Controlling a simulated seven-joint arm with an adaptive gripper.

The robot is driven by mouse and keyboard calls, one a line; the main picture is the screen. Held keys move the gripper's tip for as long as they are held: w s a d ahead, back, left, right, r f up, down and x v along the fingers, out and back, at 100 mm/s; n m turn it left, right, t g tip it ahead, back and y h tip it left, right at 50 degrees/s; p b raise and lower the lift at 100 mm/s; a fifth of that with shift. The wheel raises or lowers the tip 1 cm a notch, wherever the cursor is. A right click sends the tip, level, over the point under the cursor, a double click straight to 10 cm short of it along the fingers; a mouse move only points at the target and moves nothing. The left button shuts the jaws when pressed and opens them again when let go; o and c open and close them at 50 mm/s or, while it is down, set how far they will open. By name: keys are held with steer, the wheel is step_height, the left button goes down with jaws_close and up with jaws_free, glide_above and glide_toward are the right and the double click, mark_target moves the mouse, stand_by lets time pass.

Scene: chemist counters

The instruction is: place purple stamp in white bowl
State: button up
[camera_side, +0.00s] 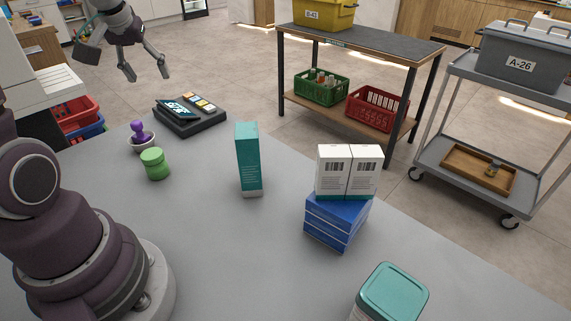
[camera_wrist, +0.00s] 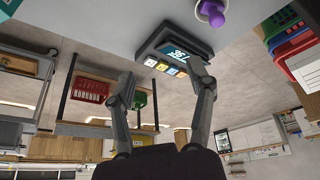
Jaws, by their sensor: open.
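The purple stamp (camera_side: 138,128) stands in the small white bowl (camera_side: 141,144) at the left of the grey counter. Its knob is on top, and its lower end is hidden by the bowl. The stamp also shows at the top edge of the wrist view (camera_wrist: 213,10). My gripper (camera_side: 148,76) is high above the counter's far left end, up and apart from the stamp and bowl. Its two fingers are spread with nothing between them, as the wrist view also shows (camera_wrist: 162,76).
A dark scale (camera_side: 190,118) stands just right of the bowl. A green round object (camera_side: 154,164) stands close in front of it. A tall teal box (camera_side: 249,160), blue boxes (camera_side: 336,219) under white boxes, and a teal-lidded container (camera_side: 392,291) stand further right.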

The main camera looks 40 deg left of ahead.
steer(key=s+d+m+t+h, duration=0.1)
steer(key=d+m, duration=0.4)
steer(key=d, duration=0.5)
steer(key=s+d+m+t+h, duration=0.1)
steer(key=s+d+m, duration=0.3)
steer(key=d, duration=0.7)
steer(key=shift+r+m+h, duration=0.35)
steer(key=shift+m+h, duration=0.25)
steer(key=shift+h, duration=0.2)
